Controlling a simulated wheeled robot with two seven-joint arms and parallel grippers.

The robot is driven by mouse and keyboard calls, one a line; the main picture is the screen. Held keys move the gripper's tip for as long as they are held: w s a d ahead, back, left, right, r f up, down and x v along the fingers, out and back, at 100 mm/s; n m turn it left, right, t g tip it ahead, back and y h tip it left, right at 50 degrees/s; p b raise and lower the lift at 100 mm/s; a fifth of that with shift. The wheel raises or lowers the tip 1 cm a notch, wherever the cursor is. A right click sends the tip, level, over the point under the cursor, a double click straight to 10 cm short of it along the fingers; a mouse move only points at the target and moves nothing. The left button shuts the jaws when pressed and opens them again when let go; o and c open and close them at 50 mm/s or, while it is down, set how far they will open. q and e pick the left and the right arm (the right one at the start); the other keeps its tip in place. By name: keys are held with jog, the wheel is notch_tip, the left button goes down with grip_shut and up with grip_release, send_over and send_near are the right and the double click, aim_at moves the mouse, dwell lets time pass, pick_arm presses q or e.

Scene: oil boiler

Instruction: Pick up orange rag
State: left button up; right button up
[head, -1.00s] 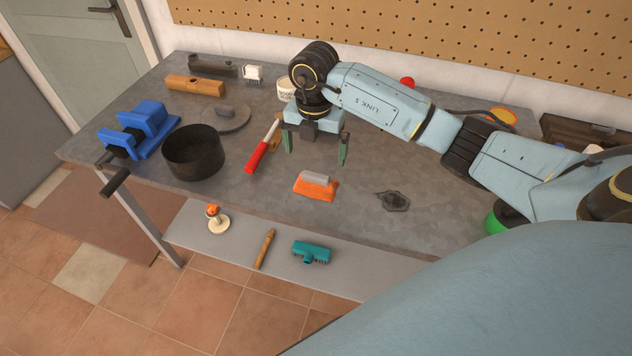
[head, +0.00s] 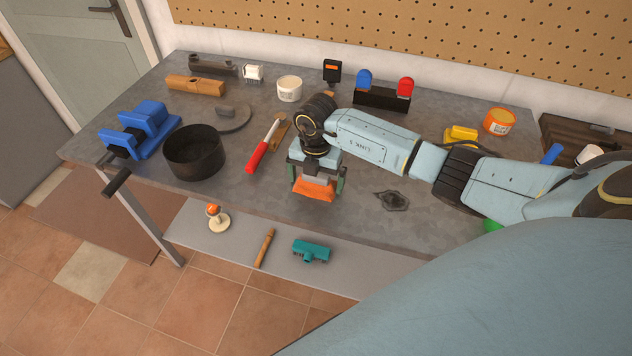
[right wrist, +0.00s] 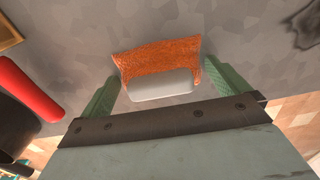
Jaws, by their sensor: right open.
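The orange rag (head: 315,190) lies near the front middle of the workbench, with a grey piece on its top. My right gripper (head: 318,180) is lowered over it and open, one green finger on each side. My left gripper does not show.
A red-handled tool (head: 262,150) lies left of the gripper, with a black round pan (head: 194,152) and blue vise (head: 142,128) farther left. A dark stain or flat piece (head: 393,200) lies to the right.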

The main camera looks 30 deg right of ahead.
jog(key=c, duration=0.7)
jog(key=shift+r, duration=0.1)
notch_tip(320, 180, up, 10)
jog(key=shift+f, duration=0.1)
